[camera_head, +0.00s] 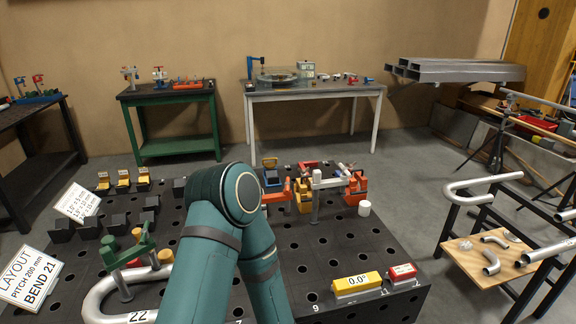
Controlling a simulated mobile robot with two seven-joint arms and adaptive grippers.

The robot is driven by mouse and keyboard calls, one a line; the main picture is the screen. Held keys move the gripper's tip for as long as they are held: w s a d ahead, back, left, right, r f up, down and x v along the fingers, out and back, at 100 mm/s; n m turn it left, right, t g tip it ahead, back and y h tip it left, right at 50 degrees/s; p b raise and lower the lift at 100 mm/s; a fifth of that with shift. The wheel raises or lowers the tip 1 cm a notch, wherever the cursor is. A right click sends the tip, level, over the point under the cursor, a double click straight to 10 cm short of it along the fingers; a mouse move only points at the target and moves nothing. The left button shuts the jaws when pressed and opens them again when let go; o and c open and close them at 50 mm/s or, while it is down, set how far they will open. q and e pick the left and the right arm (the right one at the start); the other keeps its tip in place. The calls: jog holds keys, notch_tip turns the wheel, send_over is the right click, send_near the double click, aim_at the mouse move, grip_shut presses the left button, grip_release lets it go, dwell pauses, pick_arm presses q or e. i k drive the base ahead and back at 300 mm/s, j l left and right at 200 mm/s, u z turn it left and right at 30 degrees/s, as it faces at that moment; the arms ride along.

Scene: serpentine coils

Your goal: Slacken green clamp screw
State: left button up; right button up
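The green clamp (128,252) stands at the lower left of the dark perforated table, over a bent silver tube (98,297) labelled 22. It has a green arm on a grey post, and small orange and yellow pieces show close by. Which part is its screw is too small to tell. A teal arm of mine (224,232) rises from the bottom edge just right of the clamp, bends at the top, and hides part of the tube and the table's middle. Neither gripper shows in the head view.
Orange clamps (304,195) and a white cylinder (364,208) stand at the table's back right. A yellow angle block (357,283) and a red block (402,273) lie at the front right. Dark blocks (88,228) and a layout sign (28,278) occupy the left. The right-centre tabletop is fairly clear.

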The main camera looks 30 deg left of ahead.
aim_at(145, 235)
jog(key=u, duration=1.95)
